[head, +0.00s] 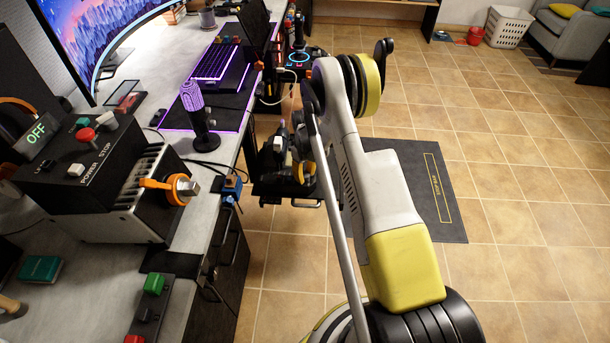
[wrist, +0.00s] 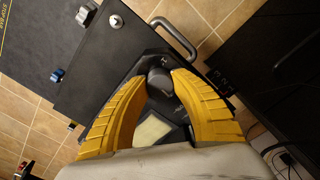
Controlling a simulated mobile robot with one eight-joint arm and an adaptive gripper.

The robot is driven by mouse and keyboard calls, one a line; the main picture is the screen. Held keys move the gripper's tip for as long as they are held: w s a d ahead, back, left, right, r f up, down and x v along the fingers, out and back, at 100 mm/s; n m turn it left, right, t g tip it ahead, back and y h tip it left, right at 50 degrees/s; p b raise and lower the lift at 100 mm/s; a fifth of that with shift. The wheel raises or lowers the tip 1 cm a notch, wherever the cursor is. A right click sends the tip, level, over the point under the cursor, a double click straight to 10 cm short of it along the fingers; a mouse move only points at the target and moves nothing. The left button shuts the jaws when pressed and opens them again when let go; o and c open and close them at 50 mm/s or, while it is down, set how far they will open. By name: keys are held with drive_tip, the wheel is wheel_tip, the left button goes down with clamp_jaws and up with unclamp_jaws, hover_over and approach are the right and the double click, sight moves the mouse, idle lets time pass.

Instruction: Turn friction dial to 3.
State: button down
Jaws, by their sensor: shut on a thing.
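In the wrist view, my gripper (wrist: 161,74) has its two yellow fingers closed around a dark rounded knob (wrist: 159,84), which looks like the friction dial. The fingertips are at either side of the knob. The knob stands on a black control unit (wrist: 130,62), with small pale marks beside it that are too small to read as a setting. In the head view, the black unit (head: 272,188) juts out at the desk's right edge. My arm hides most of the gripper and the dial there.
A pale block (wrist: 152,130) sits between my fingers, near the palm. A metal handle (wrist: 176,38) and small knobs (wrist: 83,15) stand on nearby panels. The tiled floor at right is mostly clear.

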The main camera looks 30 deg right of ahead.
sight(305, 174)
drive_tip(key=shift+n, duration=0.6)
drive_tip(key=c, duration=1)
unclamp_jaws()
wheel_tip(305, 174, up, 12)
